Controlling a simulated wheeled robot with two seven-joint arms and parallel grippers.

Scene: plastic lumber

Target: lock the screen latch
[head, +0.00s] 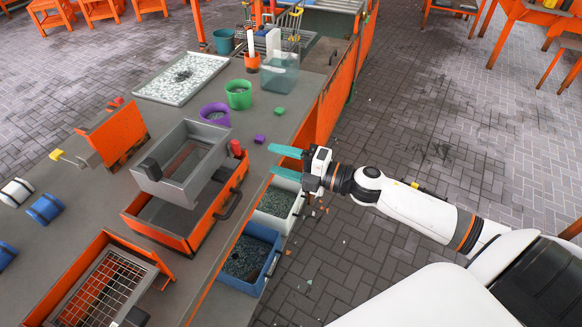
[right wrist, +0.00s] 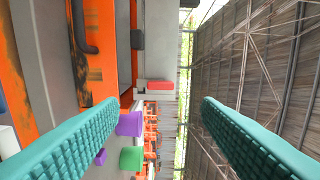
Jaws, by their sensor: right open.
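My right gripper (head: 277,162) is open and empty, with its two teal fingers pointing left over the edge of the workbench. In the right wrist view the fingers (right wrist: 172,108) stand wide apart with nothing between their tips. A small red knob (head: 237,148) stands at the far right corner of an orange box unit (head: 180,237), left of my right gripper and apart from it. It appears as a red block (right wrist: 159,85) ahead in the right wrist view. I cannot tell for certain whether this knob is the screen latch. My left gripper is not in view.
A grey tray (head: 205,178) sits on the orange unit, which has a dark handle (head: 229,206). An orange frame with mesh (head: 100,295) is at lower left. Purple (head: 215,117) and green (head: 238,97) pots stand behind. Blue (head: 265,238) and white bins sit beside the bench.

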